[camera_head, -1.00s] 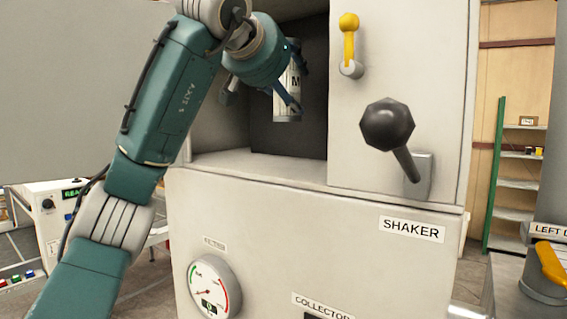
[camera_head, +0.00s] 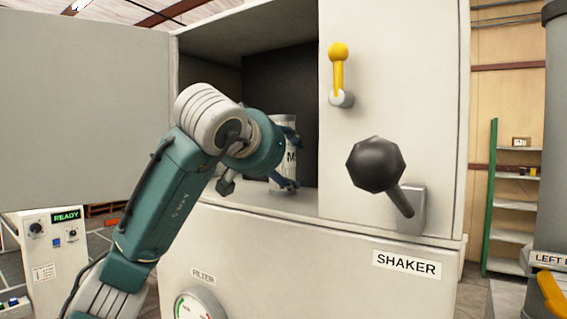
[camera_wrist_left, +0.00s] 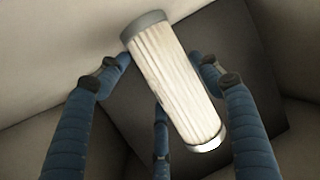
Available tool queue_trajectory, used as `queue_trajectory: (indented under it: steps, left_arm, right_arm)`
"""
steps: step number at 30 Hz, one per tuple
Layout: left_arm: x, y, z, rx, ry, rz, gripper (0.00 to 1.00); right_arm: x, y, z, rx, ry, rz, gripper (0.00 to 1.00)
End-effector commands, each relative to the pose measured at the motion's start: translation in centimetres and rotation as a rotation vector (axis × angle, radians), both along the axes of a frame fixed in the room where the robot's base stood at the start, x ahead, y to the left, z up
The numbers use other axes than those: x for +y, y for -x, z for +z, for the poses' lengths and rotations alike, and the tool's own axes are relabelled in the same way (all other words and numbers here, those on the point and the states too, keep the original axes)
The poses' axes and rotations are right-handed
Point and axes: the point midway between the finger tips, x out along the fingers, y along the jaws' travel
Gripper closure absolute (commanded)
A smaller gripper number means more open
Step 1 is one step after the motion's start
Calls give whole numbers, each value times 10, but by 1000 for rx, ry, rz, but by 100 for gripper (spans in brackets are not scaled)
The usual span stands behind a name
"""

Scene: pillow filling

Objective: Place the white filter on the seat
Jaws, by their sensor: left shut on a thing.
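The white filter (camera_head: 282,160) is a pleated cylinder with grey end caps and part of a letter marking. It is upright inside the open cabinet compartment, its lower end close to the compartment floor; I cannot tell whether it touches. My left gripper (camera_head: 294,163) is shut on the filter from the left side. In the left wrist view the filter (camera_wrist_left: 175,85) lies between the blue fingers of this gripper (camera_wrist_left: 166,72). The seat cannot be made out in either view. My right gripper is not in view.
The cabinet (camera_head: 330,255) has a front sill below the opening and an open door (camera_head: 85,120) at left. A yellow lever (camera_head: 338,68) and a black-knobbed handle (camera_head: 376,165) stick out to the right. A control box (camera_head: 50,250) reading READY stands at lower left.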

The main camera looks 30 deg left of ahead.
Motion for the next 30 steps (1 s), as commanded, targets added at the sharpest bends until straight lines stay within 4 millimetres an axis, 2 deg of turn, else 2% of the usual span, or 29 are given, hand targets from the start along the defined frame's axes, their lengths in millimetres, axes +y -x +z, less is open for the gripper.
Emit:
queue_trajectory:
  steps: [4,7,8,10,11,15,22,26,30]
  left_arm:
    - [0,0,1,-2,0,0,71]
    - [0,0,-2,-2,-1,1,71]
    - [0,0,-3,0,0,1,33]
    - [0,0,-2,0,0,0,19]
    - [0,0,-2,0,0,0,16]
    - [0,0,-2,0,0,0,16]
    - [0,2,1,-1,0,0,16]
    - [-3,19,6,-5,-1,0,16]
    - [-7,49,15,-8,-1,1,16]
  right_arm:
    - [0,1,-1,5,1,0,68]
    - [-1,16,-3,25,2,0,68]
    - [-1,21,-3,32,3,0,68]
    - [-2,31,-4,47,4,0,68]
    - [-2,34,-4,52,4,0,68]
    - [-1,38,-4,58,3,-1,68]
    - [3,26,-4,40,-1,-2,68]
    - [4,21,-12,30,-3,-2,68]
    - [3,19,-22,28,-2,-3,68]
